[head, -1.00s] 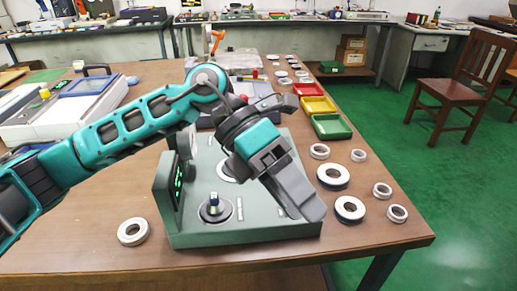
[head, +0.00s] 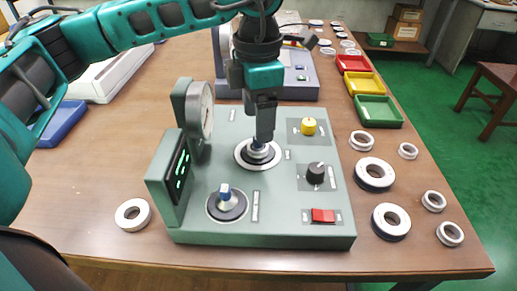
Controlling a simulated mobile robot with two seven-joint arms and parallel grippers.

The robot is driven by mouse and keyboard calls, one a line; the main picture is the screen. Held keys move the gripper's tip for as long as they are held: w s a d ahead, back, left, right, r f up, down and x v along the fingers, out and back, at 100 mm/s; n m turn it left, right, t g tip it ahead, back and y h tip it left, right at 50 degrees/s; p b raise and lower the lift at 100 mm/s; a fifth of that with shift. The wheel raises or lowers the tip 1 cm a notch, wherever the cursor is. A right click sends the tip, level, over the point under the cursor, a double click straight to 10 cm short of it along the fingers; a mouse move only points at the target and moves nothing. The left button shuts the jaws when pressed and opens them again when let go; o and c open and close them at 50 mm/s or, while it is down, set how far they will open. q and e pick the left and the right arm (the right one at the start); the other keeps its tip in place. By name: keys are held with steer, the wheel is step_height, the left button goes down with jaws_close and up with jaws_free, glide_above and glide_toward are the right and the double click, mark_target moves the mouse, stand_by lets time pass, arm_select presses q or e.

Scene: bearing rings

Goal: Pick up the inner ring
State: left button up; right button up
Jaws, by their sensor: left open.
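My left gripper (head: 263,136) points straight down over the rear round seat (head: 243,158) of the green-grey test device (head: 270,232). Its fingertips are just above or at the metal post in that seat; I cannot tell whether they touch. The jaws are open, though seen nearly edge-on. Small pale rings lie on the table: one left of the device (head: 133,214), and others at its right, such as a ring at the right edge (head: 450,233) and a ring near the green tray (head: 362,141). I cannot tell which is the inner ring. My right gripper is out of view.
Two larger dark-rimmed rings, a far one (head: 374,174) and a near one (head: 391,221), lie right of the device. Red (head: 352,63), yellow (head: 364,83) and green (head: 379,111) trays line the right side. The device carries a front post (head: 225,198), a dial gauge and knobs.

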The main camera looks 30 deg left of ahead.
arm_select(q)
steer(key=shift+w+f+b, duration=0.15)
steer(key=shift+f+b, duration=0.05)
steer(key=shift+f, duration=1.35)
steer(key=shift+w+f+b, duration=0.1)
steer(key=shift+f+b, duration=0.1)
steer(key=shift+f, duration=1.35)
steer(key=shift+c, duration=0.4)
steer(key=shift+r, duration=0.1)
steer(key=c, duration=1.2)
